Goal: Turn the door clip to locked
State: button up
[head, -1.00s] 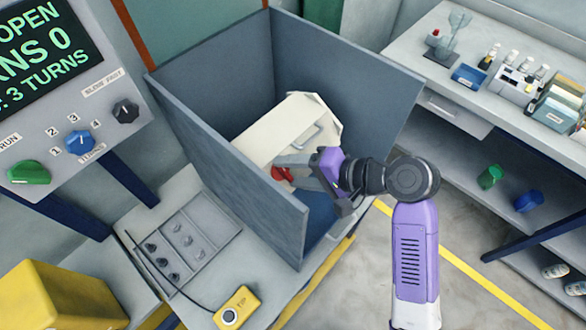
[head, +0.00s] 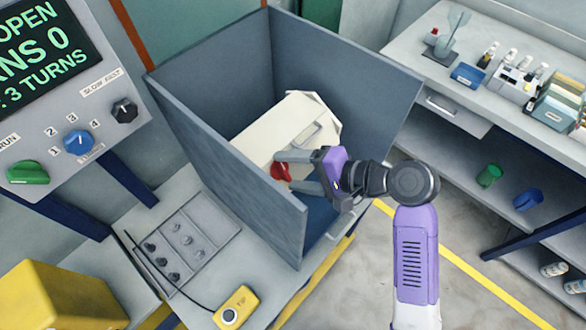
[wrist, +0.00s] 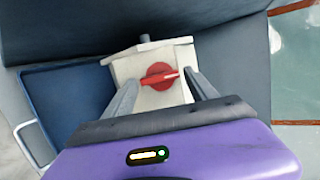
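The red door clip (head: 281,171) sits on the end face of a cream box inside the grey-walled enclosure. In the wrist view the clip (wrist: 158,77) is a round red disc with a bar lying nearly crosswise, its right end slightly higher. My gripper (head: 293,172) is open at the clip, one finger on each side. In the wrist view its fingertips (wrist: 162,80) flank the bar, and the bar's right end is close to the right finger. I cannot tell whether they touch. The cream box (head: 272,131) has a handle on top.
Grey enclosure walls (head: 215,165) stand close around the box and my gripper. A control panel (head: 100,105) with a green-lettered screen reading "OPEN" is at left. A yellow pendant (head: 237,306) lies on the front bench. A side bench (head: 455,85) with bottles is at right.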

jog(key=shift+o, duration=0.5)
jog(key=b+v, duration=0.1)
jog(key=v, duration=0.6)
jog(key=shift+d+r, duration=0.15)
jog(key=shift+d, duration=0.15)
jog(key=shift+s, duration=0.15)
